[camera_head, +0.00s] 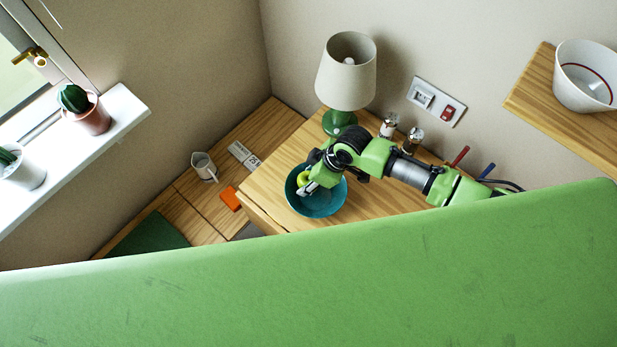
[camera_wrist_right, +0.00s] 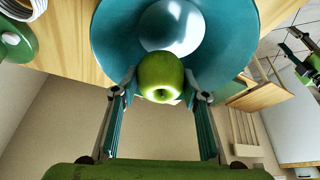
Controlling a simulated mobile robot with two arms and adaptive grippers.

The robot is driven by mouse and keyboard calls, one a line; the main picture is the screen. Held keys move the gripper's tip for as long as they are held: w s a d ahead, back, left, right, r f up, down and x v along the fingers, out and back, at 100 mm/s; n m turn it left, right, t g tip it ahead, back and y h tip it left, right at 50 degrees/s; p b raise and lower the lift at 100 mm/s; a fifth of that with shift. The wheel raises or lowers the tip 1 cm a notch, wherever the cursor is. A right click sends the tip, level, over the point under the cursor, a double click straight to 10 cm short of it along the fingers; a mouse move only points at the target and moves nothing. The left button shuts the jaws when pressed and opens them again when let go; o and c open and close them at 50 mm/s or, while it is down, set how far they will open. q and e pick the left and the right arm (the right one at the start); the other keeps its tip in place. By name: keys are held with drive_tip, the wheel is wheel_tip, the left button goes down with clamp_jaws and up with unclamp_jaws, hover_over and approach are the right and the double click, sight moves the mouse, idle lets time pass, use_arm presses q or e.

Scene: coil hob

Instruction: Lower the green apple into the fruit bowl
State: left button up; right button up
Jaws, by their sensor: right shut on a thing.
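The green apple (camera_head: 303,178) is held at the rim of the teal fruit bowl (camera_head: 325,205), over its left part in the head view. My right gripper (camera_wrist_right: 160,90) is shut on the apple (camera_wrist_right: 160,77), with one finger on each side of it in the right wrist view. The bowl (camera_wrist_right: 235,45) fills the top of that view behind the apple, with a pale round patch inside. I cannot tell whether the apple touches the bowl. My left gripper is not seen in the head view.
A green lamp with a cream shade (camera_head: 346,75) stands just behind the bowl on the wooden table (camera_head: 270,190). Two small shakers (camera_head: 400,132) stand beside my right arm. A white pitcher (camera_head: 204,166) and an orange block (camera_head: 231,199) sit on the lower surface at left.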

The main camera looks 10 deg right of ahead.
drive_tip(key=shift+f, duration=0.15)
drive_tip(key=o, duration=1.2)
drive_tip(key=shift+o, duration=0.2)
drive_tip(key=v, duration=1.2)
